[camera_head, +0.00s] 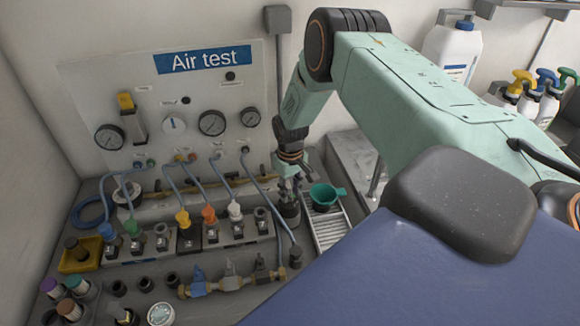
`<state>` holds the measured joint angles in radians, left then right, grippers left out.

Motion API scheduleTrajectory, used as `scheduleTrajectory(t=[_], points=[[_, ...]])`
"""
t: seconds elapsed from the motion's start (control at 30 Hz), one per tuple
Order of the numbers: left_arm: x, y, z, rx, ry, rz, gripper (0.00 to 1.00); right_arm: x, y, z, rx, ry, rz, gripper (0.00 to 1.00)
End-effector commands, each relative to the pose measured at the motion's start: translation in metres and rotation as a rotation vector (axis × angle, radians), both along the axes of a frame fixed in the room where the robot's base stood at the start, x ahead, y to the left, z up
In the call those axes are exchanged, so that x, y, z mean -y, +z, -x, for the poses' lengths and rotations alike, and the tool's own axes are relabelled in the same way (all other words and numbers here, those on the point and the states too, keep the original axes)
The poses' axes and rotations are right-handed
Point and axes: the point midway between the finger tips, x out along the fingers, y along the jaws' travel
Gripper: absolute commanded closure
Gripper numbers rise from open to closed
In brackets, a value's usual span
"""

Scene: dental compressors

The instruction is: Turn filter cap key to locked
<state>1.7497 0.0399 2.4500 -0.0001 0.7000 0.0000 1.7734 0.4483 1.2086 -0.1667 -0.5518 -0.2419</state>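My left gripper is not in view.
An "Air test" panel (85,85) with gauges stands behind. Hoses run to coloured connectors on a block (140,255). A brass valve row (232,283) lies in front. A slotted tray (328,232) is under the cup.

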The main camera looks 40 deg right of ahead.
Motion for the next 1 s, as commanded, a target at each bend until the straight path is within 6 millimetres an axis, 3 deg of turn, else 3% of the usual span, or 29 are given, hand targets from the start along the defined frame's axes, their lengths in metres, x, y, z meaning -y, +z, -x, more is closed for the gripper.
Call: scheduleTrajectory(t=[0.37,0.73,1.0], points=[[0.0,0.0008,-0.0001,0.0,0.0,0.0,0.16,-0.0008,-0.0053,-0.0007,0.001,0.002,0.0,0.69],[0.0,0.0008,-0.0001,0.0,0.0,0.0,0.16,-0.0007,-0.0051,-0.0005,0.0,0.002,0.0,1.0],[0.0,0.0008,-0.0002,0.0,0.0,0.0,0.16,-0.0007,-0.0051,-0.0006,0.001,0.002,0.0,1.0]])
